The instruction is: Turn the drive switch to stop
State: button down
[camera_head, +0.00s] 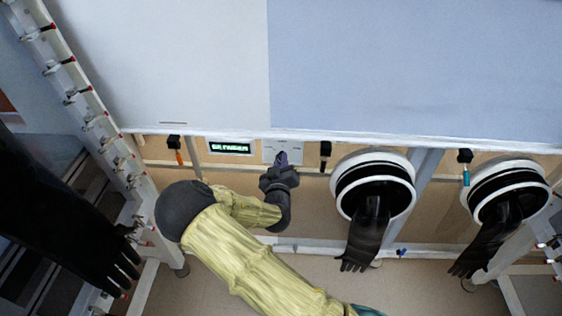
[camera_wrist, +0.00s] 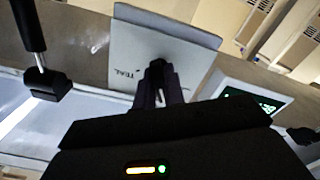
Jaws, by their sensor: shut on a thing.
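The drive switch is a small dark knob (camera_wrist: 158,72) on a light grey plate (camera_wrist: 188,62) that carries partly hidden lettering. The plate (camera_head: 270,152) also shows in the head view, under the front edge of the glovebox. My gripper (camera_head: 282,160) is at the plate, and its fingers (camera_wrist: 158,97) are shut on the knob. The fingers cover much of the knob, so its exact setting cannot be read.
A lit green display (camera_head: 230,147) sits left of the plate. A black holder with an orange-handled item (camera_head: 175,148) and another black fitting (camera_head: 325,152) hang nearby. Glove ports with black gloves (camera_head: 372,185) (camera_head: 505,195) stand to the right. A white post with valves (camera_head: 90,100) is at left.

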jog(key=c, duration=1.5)
grip_release()
jog(key=s, duration=1.7)
jog(key=shift+s+a+b, duration=0.2)
jog(key=shift+a+b, duration=0.15)
jog(key=shift+b, duration=0.05)
